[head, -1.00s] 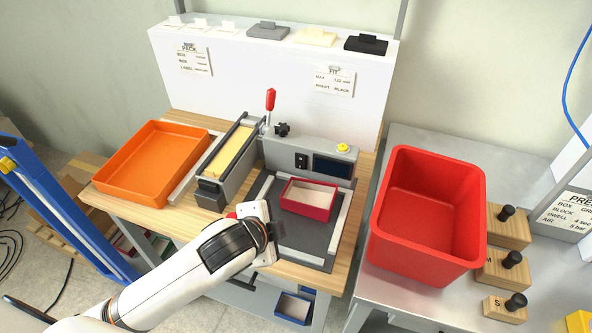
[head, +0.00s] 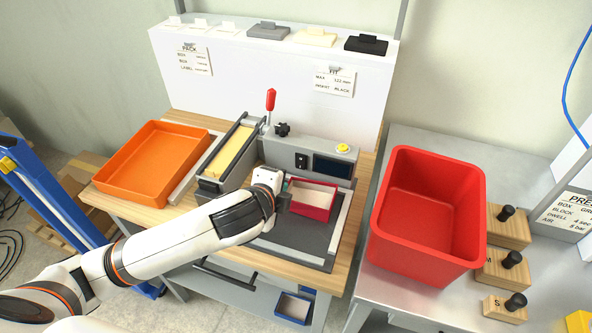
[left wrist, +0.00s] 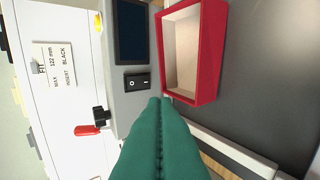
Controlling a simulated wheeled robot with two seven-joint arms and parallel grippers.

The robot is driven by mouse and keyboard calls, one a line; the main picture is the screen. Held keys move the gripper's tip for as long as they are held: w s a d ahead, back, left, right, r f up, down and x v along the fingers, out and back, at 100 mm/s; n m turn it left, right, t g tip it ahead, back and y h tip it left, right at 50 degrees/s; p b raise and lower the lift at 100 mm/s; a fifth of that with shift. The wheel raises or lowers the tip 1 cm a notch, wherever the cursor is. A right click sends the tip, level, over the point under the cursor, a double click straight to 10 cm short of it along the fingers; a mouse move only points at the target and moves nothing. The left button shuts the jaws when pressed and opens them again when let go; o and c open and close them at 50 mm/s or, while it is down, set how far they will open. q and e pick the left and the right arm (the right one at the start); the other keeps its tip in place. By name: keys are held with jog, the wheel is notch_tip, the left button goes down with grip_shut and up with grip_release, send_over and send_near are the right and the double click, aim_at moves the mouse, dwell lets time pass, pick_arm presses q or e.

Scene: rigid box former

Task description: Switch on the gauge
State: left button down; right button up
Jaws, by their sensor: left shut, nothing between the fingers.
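The gauge (head: 283,151) is a grey housing at the back of the work table. On its front are a black rocker switch (head: 301,161) and a dark, blank screen (head: 332,166); a yellow button (head: 342,148) sits on top. In the left wrist view the rocker switch (left wrist: 137,81) shows O and I marks, beside the screen (left wrist: 132,30). My left gripper (head: 286,187) is shut and empty, in front of the gauge at the box's left side. Its green fingers (left wrist: 160,102) point toward the gauge, just short of the switch in the picture. My right gripper is out of view.
A red open box (head: 311,199) with a pale inside stands on the dark plate, close to my fingers. A black knob (head: 282,129) and red-handled lever (head: 270,99) rise at the gauge's left. An orange tray (head: 152,163) and red bin (head: 427,215) flank the area.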

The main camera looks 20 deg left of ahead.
pick_arm(q)
send_near(300, 168)
jog(key=x, duration=0.2)
jog(key=p+x, duration=0.1)
jog(key=x, duration=0.2)
jog(key=shift+s+f, duration=0.2)
jog(key=shift+f, duration=0.15)
jog(key=shift+w+f, duration=0.2)
jog(key=shift+w, duration=0.55)
jog(key=shift+w+f+b, duration=0.15)
jog(key=shift+f+b, duration=0.2)
jog(key=shift+b, duration=0.05)
jog(key=shift+r+t, duration=0.3)
